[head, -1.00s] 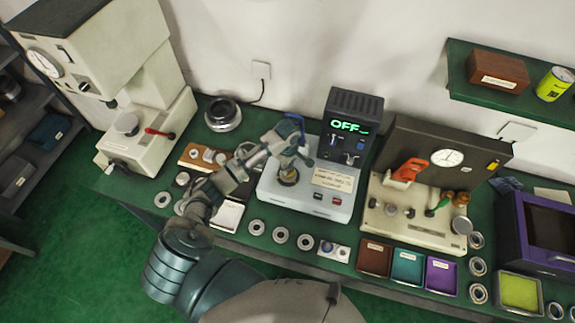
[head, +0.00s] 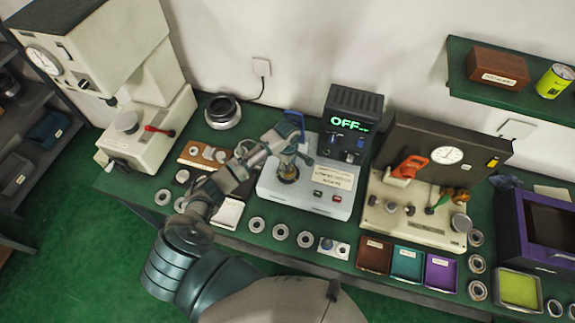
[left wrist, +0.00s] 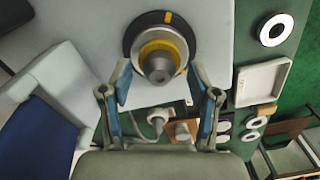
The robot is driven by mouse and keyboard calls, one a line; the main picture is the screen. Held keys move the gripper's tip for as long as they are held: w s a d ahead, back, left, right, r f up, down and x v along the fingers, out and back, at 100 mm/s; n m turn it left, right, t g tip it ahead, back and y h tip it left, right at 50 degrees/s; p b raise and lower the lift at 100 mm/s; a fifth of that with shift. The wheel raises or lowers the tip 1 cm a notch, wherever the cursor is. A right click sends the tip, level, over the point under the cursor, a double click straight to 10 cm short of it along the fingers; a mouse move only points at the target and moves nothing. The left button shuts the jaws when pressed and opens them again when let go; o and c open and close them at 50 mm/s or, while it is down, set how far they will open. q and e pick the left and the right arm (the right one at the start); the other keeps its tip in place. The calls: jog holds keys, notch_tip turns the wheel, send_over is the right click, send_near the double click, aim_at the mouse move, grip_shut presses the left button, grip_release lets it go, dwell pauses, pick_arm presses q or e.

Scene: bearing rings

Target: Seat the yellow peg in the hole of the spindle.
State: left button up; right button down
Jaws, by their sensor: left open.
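The spindle (head: 287,174) stands on the left part of a pale machine at the middle of the bench. In the left wrist view it is a dark round base (left wrist: 134,41) with a yellow ring (left wrist: 181,46) and a grey tapered piece (left wrist: 158,65) at its centre. I cannot tell whether the yellow part is the peg, and the hole is not visible. My left gripper (head: 289,158) is open just above the spindle. In the left wrist view its fingers (left wrist: 160,82) stand apart, one on each side of the grey piece, with no clear contact. My right gripper is not in view.
The machine's control box (head: 346,130) reads OFF, right behind the gripper. A press (head: 140,125) stands left, a gauge fixture (head: 420,215) right. Several bearing rings (head: 281,232) and coloured trays (head: 407,264) line the front edge.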

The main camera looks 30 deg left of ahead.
pick_arm(q)
notch_tip(320, 180, up, 12)
jog(key=shift+f, duration=0.15)
jog(key=shift+a, duration=0.1)
dwell(0.3)
